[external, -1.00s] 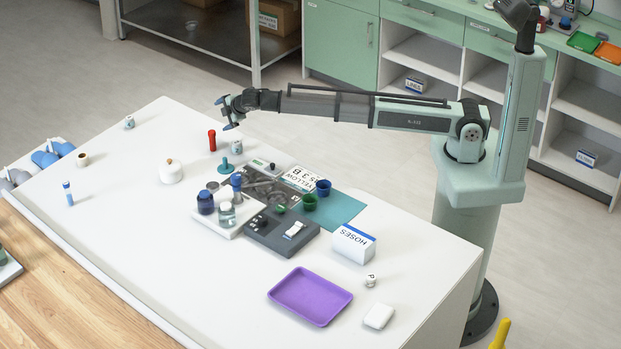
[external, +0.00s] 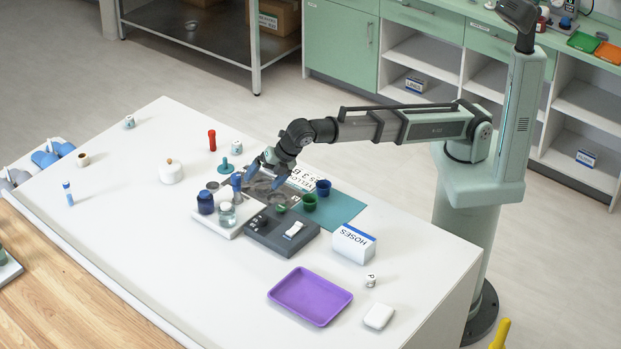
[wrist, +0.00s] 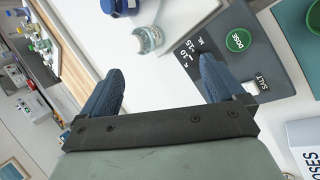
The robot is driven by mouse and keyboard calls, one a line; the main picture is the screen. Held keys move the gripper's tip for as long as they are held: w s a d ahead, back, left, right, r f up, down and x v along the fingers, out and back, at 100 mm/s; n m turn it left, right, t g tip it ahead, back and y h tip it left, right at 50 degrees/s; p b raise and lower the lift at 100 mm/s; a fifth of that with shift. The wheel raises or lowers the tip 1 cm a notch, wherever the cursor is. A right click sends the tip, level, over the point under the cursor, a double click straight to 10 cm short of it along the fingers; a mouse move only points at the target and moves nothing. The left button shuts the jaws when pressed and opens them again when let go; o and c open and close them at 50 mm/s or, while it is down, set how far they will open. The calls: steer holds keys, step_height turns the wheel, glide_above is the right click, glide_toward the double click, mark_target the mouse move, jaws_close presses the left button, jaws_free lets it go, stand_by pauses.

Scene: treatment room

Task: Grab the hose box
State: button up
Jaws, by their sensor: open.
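The hose box (external: 353,243) is a white box with a blue edge and the word HOSES. It stands on the white table, right of the dark grey tray, in the external view. In the wrist view part of the box (wrist: 305,140) shows at the right edge, cut off by the frame. My gripper (external: 264,175) has blue fingers and is open and empty. It is above the cluttered middle of the table, to the upper left of the box and apart from it. In the wrist view its two fingers (wrist: 160,85) are spread wide.
Blue (external: 323,188) and green (external: 309,202) cups stand near the teal mat (external: 345,210). A purple tray (external: 310,296) lies in front of the box. Bottles (external: 206,202) stand left.

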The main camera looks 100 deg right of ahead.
steer(key=s+a+f+n+g+y, duration=0.2)
steer(key=s+a+n+g, duration=0.1)
steer(key=s+a, duration=0.65)
steer(key=n+g, duration=0.4)
steer(key=g, duration=0.1)
glide_toward(354, 236)
steer(key=shift+s+a+f, duration=0.2)
steer(key=shift+s+f, duration=0.05)
steer(key=shift+f, duration=1.85)
steer(key=shift+s+a+f, duration=0.2)
steer(key=shift+s+f, duration=0.05)
steer(key=shift+f, duration=1.85)
steer(key=shift+s+a+f, duration=0.2)
steer(key=shift+f, duration=1.9)
steer(key=shift+c, duration=0.2)
steer(key=c, duration=1.1)
